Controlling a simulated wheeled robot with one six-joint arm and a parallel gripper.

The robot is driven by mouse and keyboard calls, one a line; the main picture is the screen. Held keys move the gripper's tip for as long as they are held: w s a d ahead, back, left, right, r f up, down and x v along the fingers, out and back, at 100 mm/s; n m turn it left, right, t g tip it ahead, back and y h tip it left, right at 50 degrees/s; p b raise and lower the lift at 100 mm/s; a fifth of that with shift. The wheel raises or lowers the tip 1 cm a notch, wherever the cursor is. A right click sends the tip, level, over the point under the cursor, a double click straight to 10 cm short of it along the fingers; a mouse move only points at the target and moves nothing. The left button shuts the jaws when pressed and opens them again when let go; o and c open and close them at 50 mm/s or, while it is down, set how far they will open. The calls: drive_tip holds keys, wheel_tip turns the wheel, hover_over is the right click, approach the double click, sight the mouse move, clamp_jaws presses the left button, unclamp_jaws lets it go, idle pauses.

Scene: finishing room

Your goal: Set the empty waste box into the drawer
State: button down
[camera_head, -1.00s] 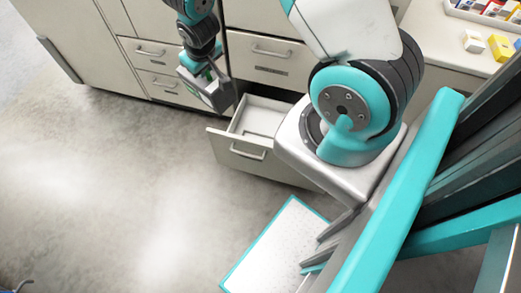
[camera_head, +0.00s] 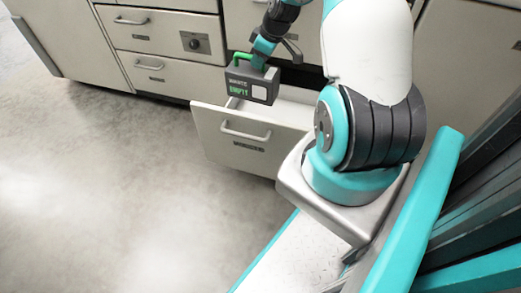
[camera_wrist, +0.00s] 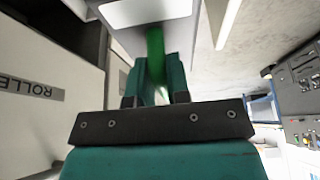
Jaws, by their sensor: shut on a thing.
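The grey waste box (camera_head: 250,84) hangs from my gripper, with a label reading WASTE EMPTY and a green handle. My gripper (camera_head: 260,58) is shut on the green handle. In the wrist view my gripper's teal fingers (camera_wrist: 160,85) close around the green handle, and the grey box (camera_wrist: 185,45) fills the top. The open drawer (camera_head: 235,139) is pulled out of the cabinet below. The box is above its front left part, apart from the drawer as far as I can tell. Most of the drawer's inside is hidden behind the box and my arm.
Shut cabinet drawers (camera_head: 150,65) stand left of the open drawer, one with a black lock or knob (camera_head: 195,43). A cabinet face with a ROLLE... label (camera_wrist: 30,87) is close at left in the wrist view. The floor (camera_head: 120,200) in front is clear.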

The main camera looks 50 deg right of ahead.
sight(266, 68)
drive_tip(key=shift+n, duration=0.3)
drive_tip(key=d+f+b, duration=0.1)
drive_tip(key=s+d+f+b, duration=0.1)
drive_tip(key=f, duration=0.1)
drive_tip(key=shift+d+f, duration=0.2)
drive_tip(key=shift+d, duration=0.05)
wheel_tip(266, 68, down, 20)
drive_tip(key=b, duration=0.8)
drive_tip(key=shift+r, duration=0.25)
drive_tip(key=shift+s+f, duration=0.1)
drive_tip(key=shift+f, duration=0.15)
drive_tip(key=c, duration=1.1)
unclamp_jaws()
